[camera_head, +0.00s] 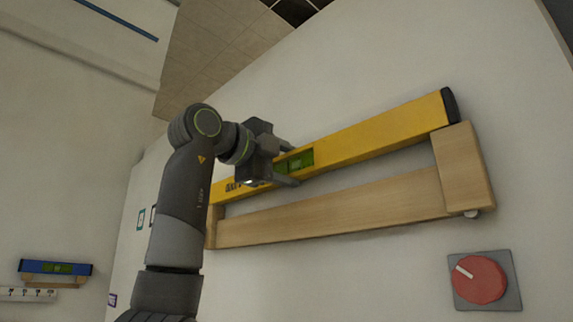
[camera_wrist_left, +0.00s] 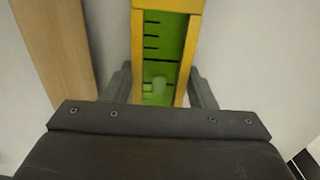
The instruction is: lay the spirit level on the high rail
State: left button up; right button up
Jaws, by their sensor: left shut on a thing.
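The spirit level (camera_head: 385,132) is a long yellow bar with a black end cap and a green vial window, seen slanting up to the right in the head view. My left gripper (camera_head: 290,166) is shut on it around the green window, which also shows between the fingers in the left wrist view (camera_wrist_left: 163,50). The wooden rail (camera_head: 340,208), with a block at each end, runs just below the level and nearly parallel. The level's right end is at the upper edge of the right block; I cannot tell whether they touch. My right gripper is out of view.
A red dial (camera_head: 480,280) on a grey plate is on the wall at lower right. A blue level (camera_head: 55,268) is on a small wooden rail at far lower left, above a white hook strip (camera_head: 28,294). The wall above the yellow level is clear.

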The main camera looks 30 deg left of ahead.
pick_arm(q)
jog(key=shift+f, duration=0.15)
jog(key=o, duration=1.1)
jog(key=shift+s, duration=0.1)
jog(key=shift+c, duration=0.2)
jog(key=shift+f, duration=0.1)
jog(key=shift+s+a+b, duration=0.15)
jog(key=shift+s+b, duration=0.2)
jog(key=shift+b, duration=0.2)
jog(key=b+v, duration=0.5)
jog(key=v, duration=1.1)
jog(key=shift+s+b, duration=0.35)
jog(key=shift+s, duration=0.05)
jog(key=shift+w+a, duration=0.1)
jog(key=shift+w, duration=0.05)
